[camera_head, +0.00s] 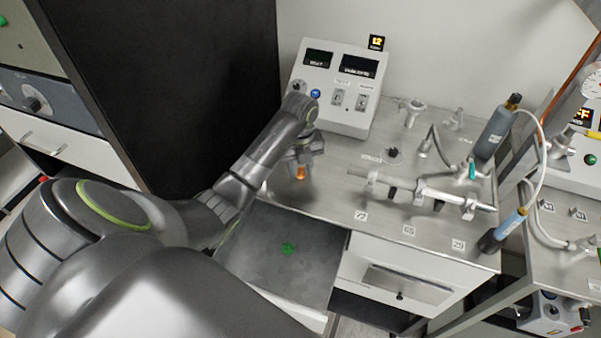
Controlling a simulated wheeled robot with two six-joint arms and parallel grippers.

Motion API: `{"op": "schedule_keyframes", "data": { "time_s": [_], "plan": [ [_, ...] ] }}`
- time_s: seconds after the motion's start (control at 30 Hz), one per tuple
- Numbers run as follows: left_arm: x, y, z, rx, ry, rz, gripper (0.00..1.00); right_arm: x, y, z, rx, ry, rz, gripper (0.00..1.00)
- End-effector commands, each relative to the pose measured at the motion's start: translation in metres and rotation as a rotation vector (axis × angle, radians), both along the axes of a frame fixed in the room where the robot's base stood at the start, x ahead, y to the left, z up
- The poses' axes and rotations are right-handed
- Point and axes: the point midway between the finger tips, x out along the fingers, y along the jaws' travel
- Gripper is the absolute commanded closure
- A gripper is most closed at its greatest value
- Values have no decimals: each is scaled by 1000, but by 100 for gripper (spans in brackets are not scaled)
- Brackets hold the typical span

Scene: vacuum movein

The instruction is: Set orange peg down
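The orange peg (300,173) shows as a small orange patch directly below the fingers of my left gripper (300,165), over the left part of the steel bench top. The gripper points down in front of the white control box. The fingers are small and partly hide the peg. I cannot tell whether they are closed on it or just around it, or whether the peg touches the bench. My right gripper is not in view.
A white control box (336,88) with displays stands behind the gripper. To the right are a horizontal metal tube assembly (425,190), a grey bottle (497,130) and a blue-topped cylinder (508,228). A lower grey surface (270,250) with a green mark lies in front.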

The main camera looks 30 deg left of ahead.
Motion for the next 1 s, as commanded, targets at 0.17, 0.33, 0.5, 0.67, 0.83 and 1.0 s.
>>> {"op": "schedule_keyframes", "data": {
  "time_s": [0.17,0.33,0.5,0.67,0.83,1.0],
  "plan": [
    [0,0,0,0,0,0,89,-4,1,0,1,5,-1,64],
    [0,0,0,0,0,0,100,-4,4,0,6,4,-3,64],
    [0,0,0,0,0,0,100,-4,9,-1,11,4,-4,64],
    [1,0,5,0,-1,0,100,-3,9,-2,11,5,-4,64],
    [1,1,24,3,-6,-1,100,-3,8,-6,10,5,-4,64],
    [0,0,49,0,0,0,100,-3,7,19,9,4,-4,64]
  ]
}}
